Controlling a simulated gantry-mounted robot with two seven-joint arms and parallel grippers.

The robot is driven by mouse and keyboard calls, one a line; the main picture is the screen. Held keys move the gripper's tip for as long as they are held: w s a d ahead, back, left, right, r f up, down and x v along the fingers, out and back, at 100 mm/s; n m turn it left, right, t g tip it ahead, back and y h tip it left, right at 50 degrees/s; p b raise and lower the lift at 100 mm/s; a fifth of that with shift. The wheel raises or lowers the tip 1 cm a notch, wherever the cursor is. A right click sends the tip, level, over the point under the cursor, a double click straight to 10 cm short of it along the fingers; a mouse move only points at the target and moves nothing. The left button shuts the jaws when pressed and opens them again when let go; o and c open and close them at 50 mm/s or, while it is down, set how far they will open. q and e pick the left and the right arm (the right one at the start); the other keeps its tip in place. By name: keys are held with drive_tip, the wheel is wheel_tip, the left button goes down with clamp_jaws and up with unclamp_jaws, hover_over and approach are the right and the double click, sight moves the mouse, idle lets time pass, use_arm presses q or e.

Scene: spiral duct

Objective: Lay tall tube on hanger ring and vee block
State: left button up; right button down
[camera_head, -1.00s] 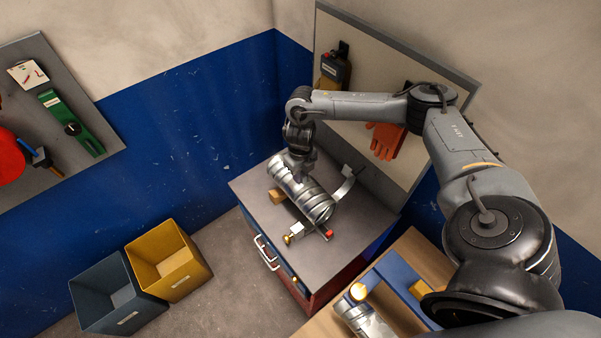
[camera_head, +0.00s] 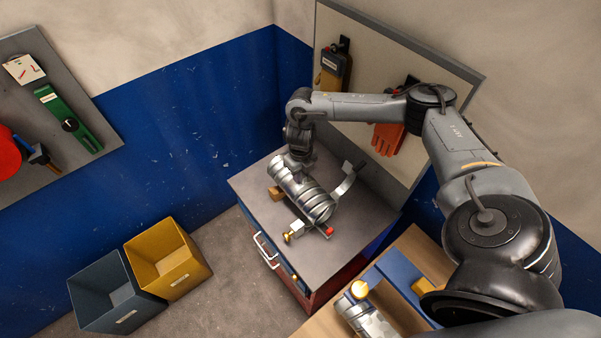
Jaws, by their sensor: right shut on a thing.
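A ribbed silver tube (camera_head: 313,203) lies slanted over the grey cabinet top, its near end to the lower right. My right gripper (camera_head: 298,165) reaches down to the tube's far upper end and is shut on it; the fingertips are mostly hidden. A curved metal strap (camera_head: 345,187) with a dark end, possibly the hanger ring, rises beside the tube's right side. A tan block (camera_head: 277,193), possibly the vee block, sits at the tube's left side. I cannot tell whether the tube rests on either. My left gripper is not in view.
A clamp-like fitting with a brass knob (camera_head: 287,237) and red tip lies by the tube's near end. The cabinet top (camera_head: 265,218) is clear at front left. Yellow (camera_head: 185,276) and grey bins (camera_head: 110,312) stand on the floor. A wooden bench (camera_head: 322,327) is at lower right.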

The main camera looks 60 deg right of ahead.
drive_tip(key=shift+f+b, duration=0.35)
drive_tip(key=shift+f, duration=0.2)
drive_tip(key=shift+f+b, duration=0.9)
drive_tip(key=shift+f, duration=0.4)
drive_tip(key=c, duration=0.9)
unclamp_jaws()
wheel_tip(320, 180, up, 5)
drive_tip(key=shift+r, duration=0.2)
wheel_tip(320, 180, up, 4)
drive_tip(key=shift+r+p, duration=0.1)
drive_tip(key=shift+p, duration=0.95)
drive_tip(key=shift+r+p, duration=0.3)
drive_tip(key=shift+r, duration=0.3)
